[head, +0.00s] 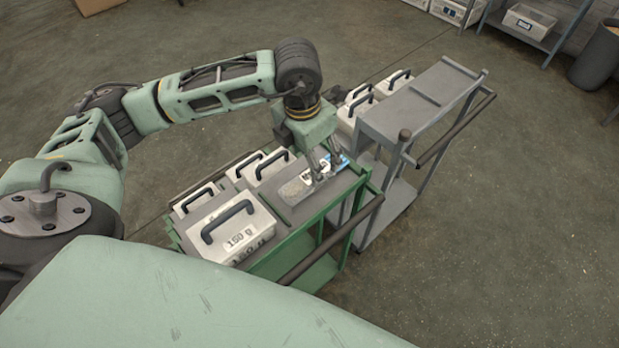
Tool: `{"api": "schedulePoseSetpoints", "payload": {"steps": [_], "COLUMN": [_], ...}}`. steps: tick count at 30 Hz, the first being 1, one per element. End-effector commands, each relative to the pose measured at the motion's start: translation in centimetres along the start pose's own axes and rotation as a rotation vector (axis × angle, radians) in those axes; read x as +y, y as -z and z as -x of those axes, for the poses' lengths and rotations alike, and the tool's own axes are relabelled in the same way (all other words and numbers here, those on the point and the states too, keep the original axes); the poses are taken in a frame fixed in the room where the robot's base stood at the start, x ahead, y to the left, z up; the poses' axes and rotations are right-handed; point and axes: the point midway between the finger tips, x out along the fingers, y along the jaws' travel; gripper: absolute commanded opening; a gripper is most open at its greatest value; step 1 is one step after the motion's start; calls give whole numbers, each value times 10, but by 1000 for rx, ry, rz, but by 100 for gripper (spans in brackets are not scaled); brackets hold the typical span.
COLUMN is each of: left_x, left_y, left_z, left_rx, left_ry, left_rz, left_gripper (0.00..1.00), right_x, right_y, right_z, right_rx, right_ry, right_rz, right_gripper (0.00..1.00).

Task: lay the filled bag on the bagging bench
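A clear bag with grainy contents (294,190) and a white, dark-lettered label with a blue patch is on or just above the grey top of a green cart (345,197). My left gripper (325,172) reaches down over the bag's label end, its two fingers apart from each other at the bag. I cannot tell whether they grip it or whether the bag touches the top. My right gripper is not in view.
White handled boxes, one labelled 150 g (233,225), crowd the green cart's left part. More handled boxes (357,100) stand behind, beside the grey bench. A dark bin (598,55) and a shelf stand far right. The floor at right is clear.

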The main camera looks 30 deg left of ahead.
Motion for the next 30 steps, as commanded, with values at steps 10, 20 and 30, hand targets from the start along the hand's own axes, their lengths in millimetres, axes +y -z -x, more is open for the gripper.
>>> {"api": "schedulePoseSetpoints", "payload": {"steps": [10,20,30], "left_x": [-1,-1,-1], "left_y": [-2,-3,-3], "left_z": [-45,-63,-63], "left_rx": [4,-1,-2], "left_ry": [4,3,4], "left_rz": [-1,-2,-2], "left_gripper": [64,64,40], "right_x": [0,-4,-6], "right_y": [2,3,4], "right_z": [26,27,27], "right_rx": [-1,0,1], "right_ry": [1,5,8], "right_rz": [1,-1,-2], "right_gripper": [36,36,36]}}
